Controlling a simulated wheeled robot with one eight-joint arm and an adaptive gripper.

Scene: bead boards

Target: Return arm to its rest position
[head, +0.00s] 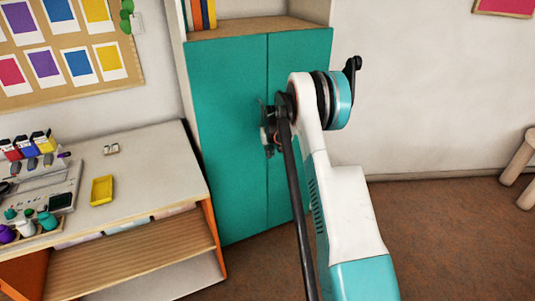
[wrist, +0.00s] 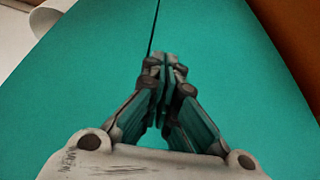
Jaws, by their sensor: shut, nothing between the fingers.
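My arm (head: 345,210) is raised in the middle of the head view, bent at a white and teal joint near the top. My gripper shows in the wrist view (wrist: 165,62) with its fingertips together and nothing between them. It faces the teal cabinet doors (wrist: 70,80), with the dark seam between the doors above its tips. In the head view the gripper's fingers are largely hidden behind the arm. I cannot tell how far the tips are from the doors.
The teal cabinet (head: 228,120) stands behind the arm. At left is a worktable (head: 150,160) with a yellow tray (head: 102,190), paint bottles and a grey device. A stool (head: 520,165) stands at far right. The floor (head: 440,225) between is clear.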

